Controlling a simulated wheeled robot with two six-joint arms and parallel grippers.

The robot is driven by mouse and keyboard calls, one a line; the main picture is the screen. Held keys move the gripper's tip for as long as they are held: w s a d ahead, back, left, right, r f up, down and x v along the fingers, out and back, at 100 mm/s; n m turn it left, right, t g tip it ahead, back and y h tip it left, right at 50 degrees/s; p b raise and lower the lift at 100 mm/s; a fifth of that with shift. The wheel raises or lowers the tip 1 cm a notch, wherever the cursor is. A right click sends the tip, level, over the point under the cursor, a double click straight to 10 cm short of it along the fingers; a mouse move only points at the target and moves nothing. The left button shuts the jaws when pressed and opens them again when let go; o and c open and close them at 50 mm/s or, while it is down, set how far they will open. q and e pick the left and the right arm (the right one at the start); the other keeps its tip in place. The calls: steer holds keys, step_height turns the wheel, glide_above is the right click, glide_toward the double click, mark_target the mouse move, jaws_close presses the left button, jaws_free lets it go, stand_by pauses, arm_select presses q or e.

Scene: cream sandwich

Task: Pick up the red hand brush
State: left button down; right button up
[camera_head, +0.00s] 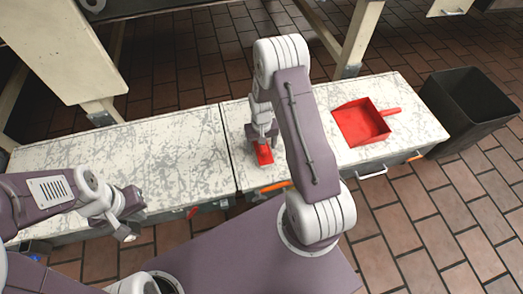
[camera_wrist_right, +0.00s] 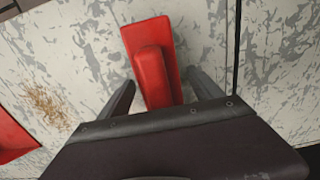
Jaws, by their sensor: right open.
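The red hand brush (camera_head: 264,155) lies on the scratched white cabinet top, just right of the seam in the head view. My right gripper (camera_head: 262,136) is above it, pointing down, and hides part of it. In the right wrist view the brush (camera_wrist_right: 150,68) runs between the two fingers of my right gripper (camera_wrist_right: 162,92). The fingers are apart, one on each side, with a visible gap to the brush. My left gripper (camera_head: 128,228) is at the left, by the front edge of the cabinet, away from the brush. Its finger opening is not clear.
A red dustpan (camera_head: 355,122) lies on the cabinet top (camera_head: 420,112) to the right; its edge shows in the wrist view (camera_wrist_right: 10,140). Brown crumbs (camera_wrist_right: 48,106) lie between dustpan and brush. A dark bin (camera_head: 440,105) stands at the right. The left cabinet top (camera_head: 110,155) is bare.

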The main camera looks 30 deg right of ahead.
steer(key=shift+r, duration=0.15)
steer(key=c, duration=1.6)
step_height(320, 180, up, 5)
steer(key=p, duration=0.3)
steer(key=shift+p, duration=0.3)
steer(key=s+d+r+p, duration=0.4)
steer(key=s+r+p, duration=0.1)
steer(key=s, duration=0.6)
steer(key=shift+r, duration=0.5)
